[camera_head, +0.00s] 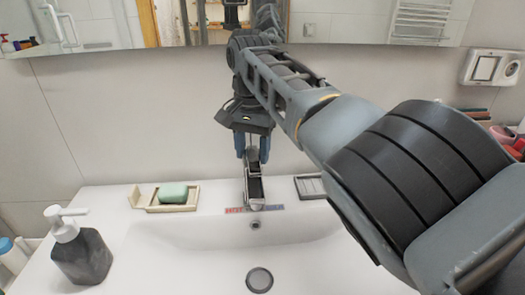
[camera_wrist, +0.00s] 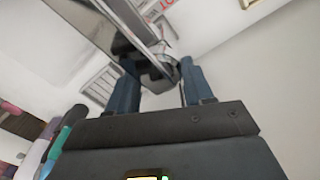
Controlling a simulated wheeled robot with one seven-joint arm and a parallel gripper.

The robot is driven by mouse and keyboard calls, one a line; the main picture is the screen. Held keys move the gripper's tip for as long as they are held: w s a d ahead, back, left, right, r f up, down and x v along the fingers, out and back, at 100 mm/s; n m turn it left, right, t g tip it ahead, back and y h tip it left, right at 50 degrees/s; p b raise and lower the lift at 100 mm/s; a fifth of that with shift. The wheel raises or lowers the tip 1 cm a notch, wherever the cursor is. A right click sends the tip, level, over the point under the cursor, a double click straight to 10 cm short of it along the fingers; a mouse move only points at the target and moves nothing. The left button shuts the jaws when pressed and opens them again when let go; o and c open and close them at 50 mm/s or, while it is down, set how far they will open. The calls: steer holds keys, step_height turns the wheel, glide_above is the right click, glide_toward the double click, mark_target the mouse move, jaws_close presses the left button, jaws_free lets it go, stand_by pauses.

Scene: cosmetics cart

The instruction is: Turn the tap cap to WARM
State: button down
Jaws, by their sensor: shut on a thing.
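The tap (camera_head: 254,185) stands at the back middle of the white sink, with a dark top and a metal body. My gripper (camera_head: 252,157) points down over the tap, with its blue fingers on either side of the tap's upper part, the cap. It is shut on the cap. In the wrist view my gripper (camera_wrist: 160,80) has its two blue fingers around the dark cap end of the tap (camera_wrist: 155,58). A red and blue strip (camera_head: 254,209) lies at the tap's base; its lettering is too small to read surely in the head view.
A green soap on a beige dish (camera_head: 152,206) sits left of the tap. A grey slatted dish (camera_head: 309,187) sits right of it. A dark soap pump bottle (camera_head: 80,252) stands at the left front. A mirror (camera_head: 370,25) hangs on the wall behind. The basin (camera_head: 205,240) is empty.

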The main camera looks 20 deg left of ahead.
mark_target(254, 147)
steer(key=shift+w+d, duration=0.15)
steer(key=c, duration=0.7)
jaws_free()
steer(key=shift+c, duration=0.2)
steer(key=o, duration=0.3)
steer(key=shift+r+b, duration=0.55)
steer(key=shift+r, duration=3.35)
